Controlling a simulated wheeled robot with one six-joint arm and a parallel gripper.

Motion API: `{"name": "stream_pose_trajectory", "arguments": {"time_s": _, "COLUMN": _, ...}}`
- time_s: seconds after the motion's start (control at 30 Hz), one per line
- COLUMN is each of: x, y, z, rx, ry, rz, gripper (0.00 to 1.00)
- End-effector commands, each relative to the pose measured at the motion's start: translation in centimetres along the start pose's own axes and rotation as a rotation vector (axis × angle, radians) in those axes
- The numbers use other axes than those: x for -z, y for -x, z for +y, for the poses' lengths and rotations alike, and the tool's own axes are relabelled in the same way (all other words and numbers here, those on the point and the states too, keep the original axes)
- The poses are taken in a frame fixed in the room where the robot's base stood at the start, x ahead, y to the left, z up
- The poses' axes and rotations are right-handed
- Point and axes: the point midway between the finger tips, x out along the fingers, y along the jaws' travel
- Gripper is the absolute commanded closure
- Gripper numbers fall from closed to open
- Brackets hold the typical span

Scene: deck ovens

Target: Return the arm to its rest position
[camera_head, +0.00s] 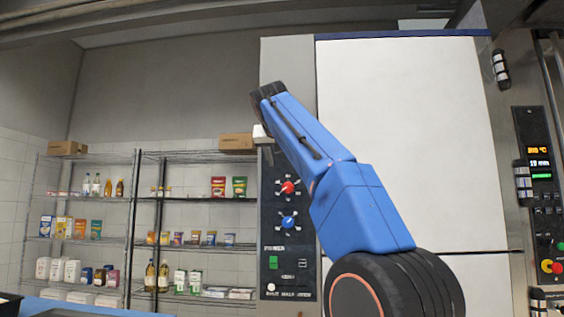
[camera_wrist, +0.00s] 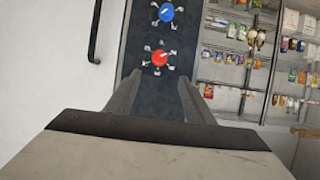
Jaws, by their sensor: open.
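My gripper (camera_wrist: 160,82) shows in the wrist view with its two grey fingers spread apart and nothing between them. The fingers point toward a dark oven control panel (camera_wrist: 143,38) with a red knob (camera_wrist: 159,58) and a blue knob (camera_wrist: 166,12). Whether the fingertips touch the panel cannot be told. In the head view my blue arm (camera_head: 325,170) rises from the lower right and leans up to the left, in front of the oven. The gripper's fingers cannot be made out there.
The head view shows the panel (camera_head: 288,250) with its red knob (camera_head: 288,187) above its blue knob (camera_head: 288,222). A large white oven front (camera_head: 420,110) stands behind my arm. Wire shelves (camera_head: 205,199) with groceries stand left. Another panel (camera_head: 540,185) is at far right.

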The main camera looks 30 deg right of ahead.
Motion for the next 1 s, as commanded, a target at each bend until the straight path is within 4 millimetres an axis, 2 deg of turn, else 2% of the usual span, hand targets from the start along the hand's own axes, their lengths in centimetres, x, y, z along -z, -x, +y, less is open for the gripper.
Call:
{"name": "stream_pose_trajectory", "arguments": {"time_s": 0.37, "x": -0.2, "y": 0.0, "z": 0.0, "rx": 0.002, "ry": 0.003, "rz": -0.003, "gripper": 0.52}}
{"name": "stream_pose_trajectory", "arguments": {"time_s": 0.47, "x": -1.1, "y": 0.2, "z": 0.1, "rx": 0.010, "ry": 0.018, "rz": -0.018, "gripper": 0.52}}
{"name": "stream_pose_trajectory", "arguments": {"time_s": 0.57, "x": -3.0, "y": 0.4, "z": 0.1, "rx": 0.028, "ry": 0.046, "rz": -0.047, "gripper": 0.52}}
{"name": "stream_pose_trajectory", "arguments": {"time_s": 0.77, "x": -9.6, "y": 0.9, "z": 0.1, "rx": 0.082, "ry": 0.128, "rz": -0.136, "gripper": 0.52}}
{"name": "stream_pose_trajectory", "arguments": {"time_s": 0.87, "x": -13.9, "y": 1.3, "z": 0.4, "rx": 0.113, "ry": 0.171, "rz": -0.187, "gripper": 0.52}}
{"name": "stream_pose_trajectory", "arguments": {"time_s": 1.0, "x": -20.6, "y": 2.1, "z": 1.0, "rx": 0.160, "ry": 0.224, "rz": -0.260, "gripper": 0.52}}
